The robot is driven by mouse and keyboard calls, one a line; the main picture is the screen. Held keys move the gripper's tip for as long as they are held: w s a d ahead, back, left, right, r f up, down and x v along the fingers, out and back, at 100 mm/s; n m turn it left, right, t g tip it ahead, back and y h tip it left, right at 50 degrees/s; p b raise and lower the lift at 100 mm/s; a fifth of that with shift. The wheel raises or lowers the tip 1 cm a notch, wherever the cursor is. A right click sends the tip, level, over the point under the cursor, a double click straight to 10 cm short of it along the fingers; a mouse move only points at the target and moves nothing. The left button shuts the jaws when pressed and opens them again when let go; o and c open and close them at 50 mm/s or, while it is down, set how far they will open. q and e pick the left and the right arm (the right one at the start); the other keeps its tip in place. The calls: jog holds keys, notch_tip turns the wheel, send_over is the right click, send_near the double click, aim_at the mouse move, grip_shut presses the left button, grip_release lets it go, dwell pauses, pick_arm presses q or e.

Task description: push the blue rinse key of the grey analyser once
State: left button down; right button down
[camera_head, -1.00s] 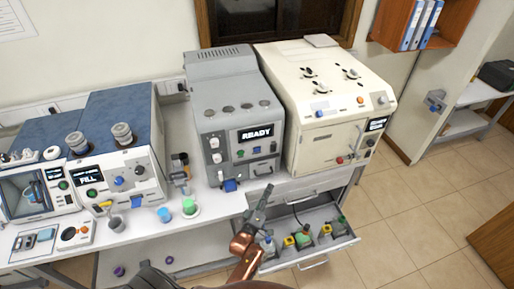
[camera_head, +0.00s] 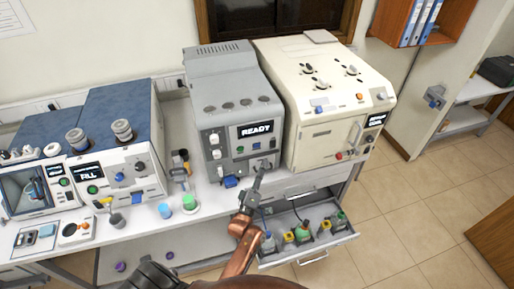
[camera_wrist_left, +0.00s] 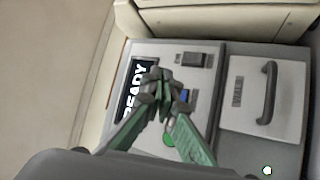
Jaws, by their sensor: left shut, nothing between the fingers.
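The grey analyser (camera_head: 225,105) stands on the bench with its screen (camera_head: 255,130) reading READY. Its blue rinse key (camera_head: 256,147) is below the screen; in the left wrist view the blue key (camera_wrist_left: 185,95) shows just beside my fingertips, partly covered by them. A green key (camera_wrist_left: 169,138) lies to one side of it and a dark switch (camera_wrist_left: 195,60) to the other. My left gripper (camera_head: 260,172) is shut and empty in front of the analyser's lower front; in the wrist view its closed fingertips (camera_wrist_left: 158,88) overlap the panel between screen and blue key. Contact cannot be told.
The cream machine (camera_head: 325,100) stands close on the right. Small cups (camera_head: 189,203) stand on the bench at the left. A handled door (camera_wrist_left: 265,95) is beside the keys.

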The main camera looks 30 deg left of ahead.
aim_at(257, 146)
pick_arm(q)
jog(key=w+a+b, duration=0.1)
jog(key=w+a, duration=0.1)
jog(key=w+a+b, duration=0.1)
jog(key=w+a, duration=0.1)
jog(key=a, duration=0.1)
jog(key=shift+w+a, duration=0.1)
jog(key=shift+w, duration=0.1)
dwell(1.0)
jog(key=shift+w+a, duration=0.1)
dwell(0.4)
jog(key=shift+w+a, duration=0.15)
jog(key=shift+a, duration=0.05)
